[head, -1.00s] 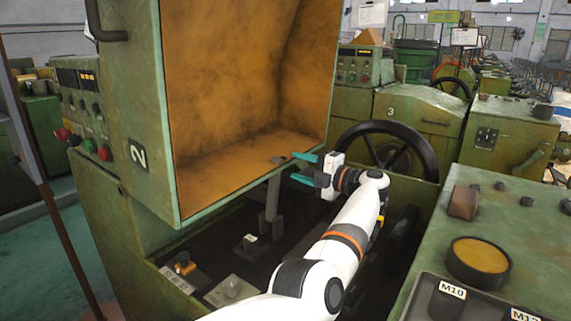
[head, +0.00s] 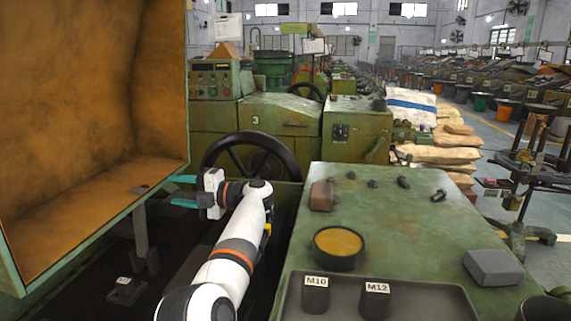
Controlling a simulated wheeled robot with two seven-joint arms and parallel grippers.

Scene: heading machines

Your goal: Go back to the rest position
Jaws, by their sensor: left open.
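My left arm reaches up from the bottom of the head view. My left gripper (head: 184,191) has two teal fingers that point left and stand apart, with nothing between them. It is beside the lower right edge of the raised green cover (head: 187,95) with the orange-brown inside. I cannot tell whether the fingers touch the cover's edge. My right gripper is not in view.
A green table (head: 415,215) on the right carries a round tin (head: 338,249), a brown block (head: 321,196), a grey block (head: 493,267) and a tray with M10 (head: 315,294) and M12 (head: 375,299) cups. A dark handwheel (head: 250,140) stands behind my arm.

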